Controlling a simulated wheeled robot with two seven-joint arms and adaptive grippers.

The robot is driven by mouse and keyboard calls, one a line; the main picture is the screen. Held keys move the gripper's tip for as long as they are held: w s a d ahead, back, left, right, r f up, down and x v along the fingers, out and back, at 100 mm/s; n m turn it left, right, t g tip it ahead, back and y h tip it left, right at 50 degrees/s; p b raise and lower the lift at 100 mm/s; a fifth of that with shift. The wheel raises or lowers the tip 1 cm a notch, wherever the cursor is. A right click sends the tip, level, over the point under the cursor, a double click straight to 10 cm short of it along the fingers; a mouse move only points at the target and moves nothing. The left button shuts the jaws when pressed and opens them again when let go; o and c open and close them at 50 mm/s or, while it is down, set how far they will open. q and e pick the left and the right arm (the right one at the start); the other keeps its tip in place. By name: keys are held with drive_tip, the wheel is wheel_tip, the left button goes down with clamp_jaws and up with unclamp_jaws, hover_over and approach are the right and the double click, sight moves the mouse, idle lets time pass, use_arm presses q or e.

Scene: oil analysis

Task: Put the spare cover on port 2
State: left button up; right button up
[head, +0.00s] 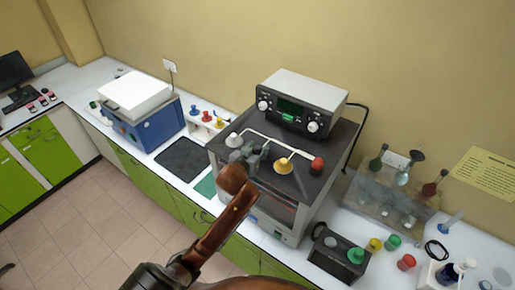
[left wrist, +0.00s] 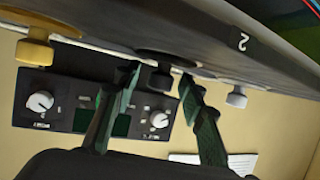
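The test unit (head: 300,228) has a dark top with a row of covered ports. From left to right in the head view I see a grey-white cover (head: 234,140), a yellow cover (head: 284,165) and a red cover (head: 317,164). My left gripper (head: 256,158) is over the row between the grey-white and yellow covers. In the left wrist view, which is upside down, its open fingers (left wrist: 158,90) stand apart on either side of a dark cover (left wrist: 161,78). A label "2" (left wrist: 242,43) shows near the grey-white cover (left wrist: 236,97). I cannot tell which cover is spare.
A control box (head: 303,100) stands behind the ports. Loose green (head: 392,242), yellow (head: 374,245) and red (head: 406,262) caps are on the right counter by a black box (head: 338,255). A blue device (head: 150,125) and small cap rack (head: 207,123) stand left.

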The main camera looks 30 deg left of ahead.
use_arm(q)
drive_tip(key=shift+s+r, duration=0.1)
drive_tip(key=shift+s, duration=0.2)
drive_tip(key=v, duration=0.7)
drive_tip(key=shift+w+d, duration=0.1)
idle(0.3)
